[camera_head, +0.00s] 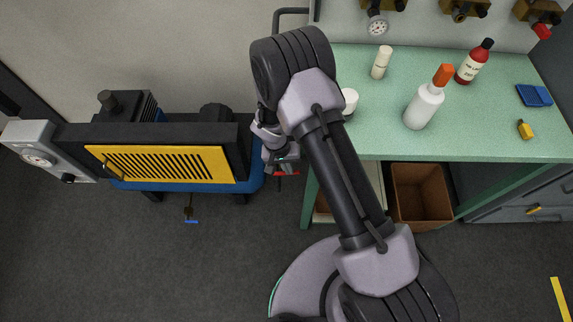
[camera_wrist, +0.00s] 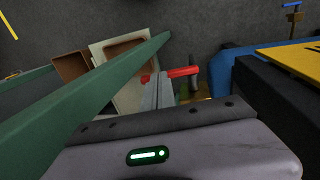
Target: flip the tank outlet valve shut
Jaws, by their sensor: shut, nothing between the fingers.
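A valve with a red lever handle (camera_head: 289,174) is at the right end of the blue tank (camera_head: 256,174), close to the green bench. In the wrist view the red handle (camera_wrist: 183,72) lies crosswise, with a grey cylindrical part (camera_wrist: 193,75) and some brass beside it. My gripper (camera_head: 279,166) is shut and empty, right at the red handle. In the wrist view its fingertips (camera_wrist: 157,80) cover part of the handle; I cannot tell whether they touch it. A second, blue-handled valve (camera_head: 191,214) hangs below the tank and also shows in the wrist view (camera_wrist: 292,5).
The green bench (camera_head: 470,143) stands close on the right, carrying bottles and small items. A brown bin (camera_head: 421,194) is under it. The compressor's yellow grille (camera_head: 160,164) and dark housing are on the left. Open floor lies in front.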

